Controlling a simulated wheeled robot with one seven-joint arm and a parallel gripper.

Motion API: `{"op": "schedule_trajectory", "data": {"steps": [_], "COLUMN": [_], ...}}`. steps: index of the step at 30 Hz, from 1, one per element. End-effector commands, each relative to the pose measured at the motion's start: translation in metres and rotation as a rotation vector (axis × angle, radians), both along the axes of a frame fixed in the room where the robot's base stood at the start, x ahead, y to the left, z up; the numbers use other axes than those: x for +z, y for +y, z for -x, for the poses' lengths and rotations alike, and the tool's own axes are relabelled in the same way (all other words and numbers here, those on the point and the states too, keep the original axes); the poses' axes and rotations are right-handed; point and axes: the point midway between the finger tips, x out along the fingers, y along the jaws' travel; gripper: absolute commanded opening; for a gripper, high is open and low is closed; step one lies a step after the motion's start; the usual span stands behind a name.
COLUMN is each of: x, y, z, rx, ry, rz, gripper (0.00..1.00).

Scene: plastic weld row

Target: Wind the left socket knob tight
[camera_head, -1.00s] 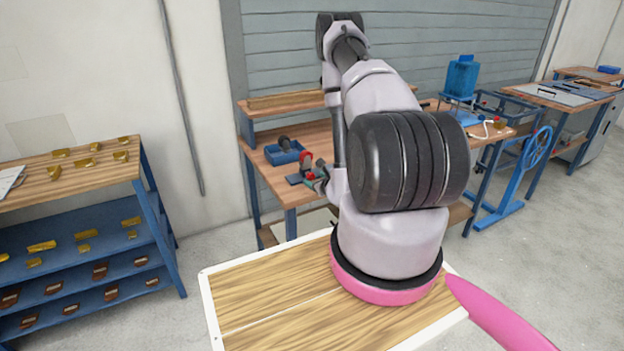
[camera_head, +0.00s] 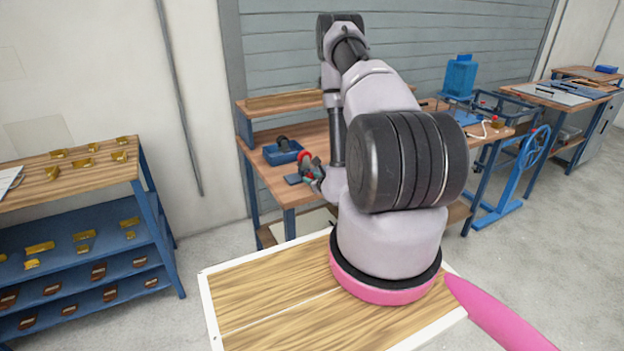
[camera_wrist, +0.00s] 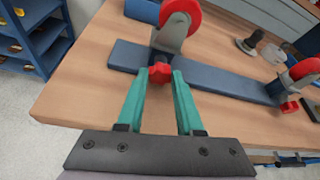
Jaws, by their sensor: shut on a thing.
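The left socket knob (camera_wrist: 160,72) is red and sits low on the front of a grey upright bracket (camera_wrist: 172,38) with a red wheel on top. The bracket stands on a dark blue bar (camera_wrist: 225,83) on the wooden bench. My gripper (camera_wrist: 160,75) has its two teal fingers shut on the knob, one tip on each side. In the head view my gripper (camera_head: 313,176) is small at the bench's left front, beside the red wheel (camera_head: 305,159). The knob itself cannot be made out there.
A second bracket with a red wheel (camera_wrist: 304,69) and red knob (camera_wrist: 290,107) stands at the bar's right end. Small grey parts (camera_wrist: 250,42) lie behind the bar. A blue bin (camera_head: 282,153) sits on the bench (camera_head: 262,176). A shelf (camera_head: 80,185) stands left.

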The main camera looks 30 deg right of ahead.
Motion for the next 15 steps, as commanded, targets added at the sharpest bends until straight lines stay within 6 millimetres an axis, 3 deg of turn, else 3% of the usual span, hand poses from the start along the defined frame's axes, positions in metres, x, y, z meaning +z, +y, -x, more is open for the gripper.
{"op": "schedule_trajectory", "data": {"steps": [8, 15], "x": [0.0002, -0.0001], "y": [-0.0018, -0.0043], "z": [0.0005, 0.0006], "rx": [0.000, -0.002], "ry": [0.004, 0.011], "rz": [-0.113, -0.314], "gripper": [0.00, 0.00]}}
